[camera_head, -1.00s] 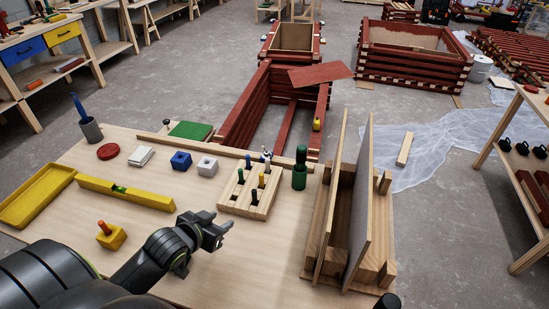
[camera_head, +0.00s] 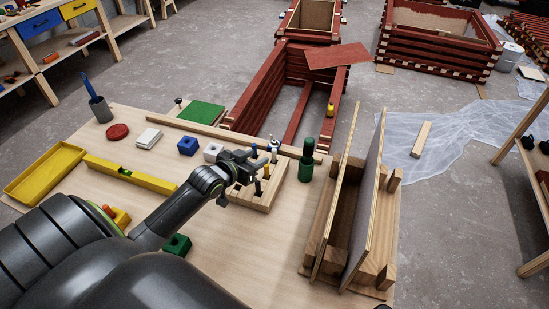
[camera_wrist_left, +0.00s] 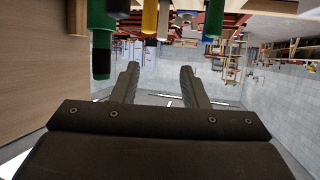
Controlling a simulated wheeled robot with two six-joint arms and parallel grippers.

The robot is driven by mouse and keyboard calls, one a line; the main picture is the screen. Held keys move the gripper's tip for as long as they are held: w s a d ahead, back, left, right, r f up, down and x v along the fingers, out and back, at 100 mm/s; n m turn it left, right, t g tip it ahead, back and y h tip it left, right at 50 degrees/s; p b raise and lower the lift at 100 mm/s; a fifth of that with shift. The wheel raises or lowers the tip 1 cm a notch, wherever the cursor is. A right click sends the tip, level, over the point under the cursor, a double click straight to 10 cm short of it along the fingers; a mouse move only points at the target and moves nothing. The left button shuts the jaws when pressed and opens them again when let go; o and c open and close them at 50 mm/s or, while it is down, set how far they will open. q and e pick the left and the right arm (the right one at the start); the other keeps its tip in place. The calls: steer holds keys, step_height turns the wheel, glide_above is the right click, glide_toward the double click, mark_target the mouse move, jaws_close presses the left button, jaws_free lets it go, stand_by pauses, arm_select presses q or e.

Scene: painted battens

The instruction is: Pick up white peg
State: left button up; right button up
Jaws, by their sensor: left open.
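The white peg (camera_head: 274,155) stands among other coloured pegs in the pale wooden peg block (camera_head: 265,197), near the block's far side. My left gripper (camera_head: 257,168) is open and empty over the left part of the block, just left of the white peg, and hides part of the block. In the left wrist view, which is upside down, the white peg (camera_wrist_left: 163,22) shows at the top between a yellow peg (camera_wrist_left: 149,20) and a blue one (camera_wrist_left: 188,20). The open fingers (camera_wrist_left: 159,70) point toward the pegs and are apart from them. My right gripper is not in view.
A green bottle-like object (camera_head: 307,160) stands right of the block. A tall wooden frame with upright panels (camera_head: 350,215) is further right. A white block (camera_head: 213,152) and a blue block (camera_head: 187,146) lie to the left. The table front between block and frame is clear.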

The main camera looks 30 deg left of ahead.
mark_target(273, 151)
arm_select(q)
steer(key=x, duration=0.4)
steer(key=shift+s+f+x, duration=0.1)
steer(key=shift+f+x, duration=0.05)
steer(key=shift+x, duration=0.75)
steer(key=shift+s+f+x, duration=0.1)
steer(key=shift+f+x, duration=0.1)
steer(key=shift+x, duration=0.75)
steer(key=shift+f+x, duration=0.15)
steer(key=shift+x, duration=0.75)
steer(key=shift+a, duration=0.15)
jaws_close()
